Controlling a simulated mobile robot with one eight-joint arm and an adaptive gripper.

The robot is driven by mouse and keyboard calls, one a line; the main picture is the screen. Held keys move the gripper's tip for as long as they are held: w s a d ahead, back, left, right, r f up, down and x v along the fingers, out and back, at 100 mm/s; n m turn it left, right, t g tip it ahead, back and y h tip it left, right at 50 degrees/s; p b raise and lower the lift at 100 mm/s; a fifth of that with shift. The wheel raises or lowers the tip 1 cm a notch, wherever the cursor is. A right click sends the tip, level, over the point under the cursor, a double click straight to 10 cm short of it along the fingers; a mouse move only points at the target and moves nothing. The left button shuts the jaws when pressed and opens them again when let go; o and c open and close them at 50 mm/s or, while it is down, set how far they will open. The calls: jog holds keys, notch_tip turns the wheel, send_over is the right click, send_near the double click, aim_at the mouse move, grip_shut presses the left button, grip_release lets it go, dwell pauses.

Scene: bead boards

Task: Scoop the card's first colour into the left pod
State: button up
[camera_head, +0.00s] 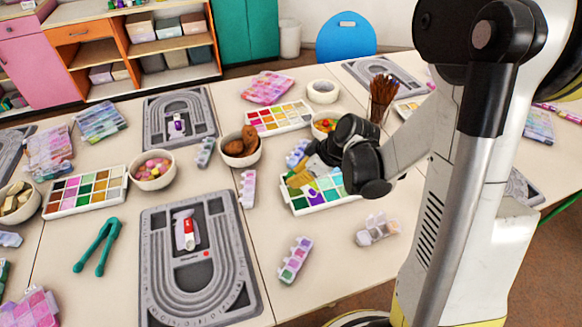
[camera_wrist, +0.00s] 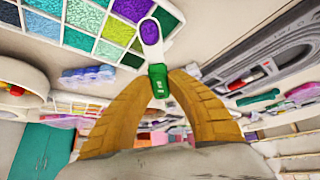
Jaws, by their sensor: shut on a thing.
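My gripper (camera_head: 303,176) is over a white tray of coloured beads (camera_head: 318,206). In the wrist view the yellow fingers (camera_wrist: 160,84) are closed on the green handle of a small scoop (camera_wrist: 158,72). The scoop's white bowl holds purple beads. The bead tray (camera_wrist: 111,38) lies under and left of the scoop, with green, purple and teal compartments. Small lidded pods stand on the table, one (camera_head: 294,260) in front and one (camera_head: 248,188) left of the tray. I cannot tell which is the left pod. I cannot make out a colour card.
A grey bead board (camera_head: 152,262) with a red-and-white piece (camera_head: 187,231) lies front left. Another bead tray (camera_head: 86,190), a bead bowl (camera_head: 153,183) and teal tongs (camera_head: 97,246) are further left. A brown brush jar (camera_head: 381,96) stands behind my arm.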

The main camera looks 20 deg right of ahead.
aim_at(307, 189)
jog(key=f+n+g, duration=0.1)
jog(key=n, duration=0.1)
jog(key=s+f+n+g+y+b, duration=0.1)
jog(key=f+n+g, duration=0.1)
jog(key=n, duration=0.1)
jog(key=s+f+n+g+y+b, duration=0.1)
jog(key=f+n, duration=0.1)
jog(key=n, duration=0.1)
jog(key=shift+s+d, duration=0.25)
jog(key=shift+d, duration=0.1)
jog(key=shift+a+r+n+p, duration=0.15)
jog(key=shift+a+r+p, duration=0.1)
jog(key=shift+r+p, duration=0.5)
jog(key=shift+a+r+n+p, duration=0.15)
jog(key=shift+a+r+p, duration=0.05)
jog(key=shift+r+p, duration=0.45)
jog(key=h+p, duration=0.1)
jog(key=h, duration=0.1)
jog(key=a+h+p, duration=0.1)
jog(key=p, duration=0.1)
jog(key=shift+a+g+h, duration=0.25)
jog(key=shift+g+h, duration=0.05)
jog(key=shift+h, duration=0.1)
jog(key=shift+a+r+h, duration=0.15)
jog(key=shift+r+h, duration=0.25)
jog(key=shift+h, duration=0.6)
